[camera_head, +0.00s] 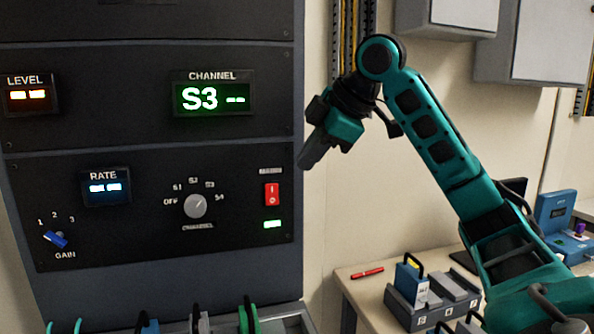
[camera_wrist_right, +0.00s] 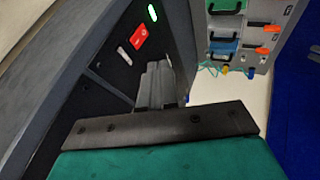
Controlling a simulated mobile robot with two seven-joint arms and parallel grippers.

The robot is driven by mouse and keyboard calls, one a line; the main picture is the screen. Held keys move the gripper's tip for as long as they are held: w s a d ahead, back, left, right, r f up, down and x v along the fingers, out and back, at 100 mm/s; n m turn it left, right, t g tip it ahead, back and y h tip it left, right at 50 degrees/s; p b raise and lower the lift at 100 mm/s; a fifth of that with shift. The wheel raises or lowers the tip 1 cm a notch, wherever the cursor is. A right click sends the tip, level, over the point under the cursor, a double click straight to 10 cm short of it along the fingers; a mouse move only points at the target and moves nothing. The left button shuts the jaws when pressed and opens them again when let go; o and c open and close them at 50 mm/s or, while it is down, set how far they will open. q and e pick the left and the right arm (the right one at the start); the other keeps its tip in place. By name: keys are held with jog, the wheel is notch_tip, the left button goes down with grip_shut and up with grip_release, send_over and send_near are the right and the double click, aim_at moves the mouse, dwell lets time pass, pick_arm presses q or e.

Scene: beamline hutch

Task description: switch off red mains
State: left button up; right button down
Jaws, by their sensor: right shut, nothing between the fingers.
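The red mains switch (camera_head: 272,194) is a small rocker on the right part of the lower black rack panel. It also shows in the right wrist view (camera_wrist_right: 138,36). A green lamp (camera_head: 272,224) glows just below it. A small label above it is too blurred to read. My right gripper (camera_head: 306,160) is shut and empty, to the right of and a little above the switch, apart from it. Its fingers also show in the right wrist view (camera_wrist_right: 157,85). My left gripper is not in view.
The panel also holds a channel knob (camera_head: 195,205), a blue gain knob (camera_head: 56,239) and a lit rate display (camera_head: 106,187). Above is a channel display (camera_head: 213,98) reading "S3 --". A bench (camera_head: 352,280) with boxes stands right, below my arm. Handled objects stand below the panel.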

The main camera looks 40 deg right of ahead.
aim_at(272, 194)
jog(key=shift+s+d+f+g, duration=0.1)
jog(key=shift+s+f+g, duration=0.15)
jog(key=shift+f, duration=0.3)
jog(key=shift+w, duration=0.15)
jog(key=x, duration=0.3)
jog(key=w+x, duration=0.1)
jog(key=x, duration=0.3)
jog(key=d+r+x, duration=0.1)
jog(key=x, duration=0.3)
jog(key=shift+w+f, duration=0.15)
jog(key=shift+w, duration=0.2)
jog(key=shift+w+d+f, duration=0.2)
jog(key=shift+w+d, duration=0.2)
jog(key=shift+w, duration=0.15)
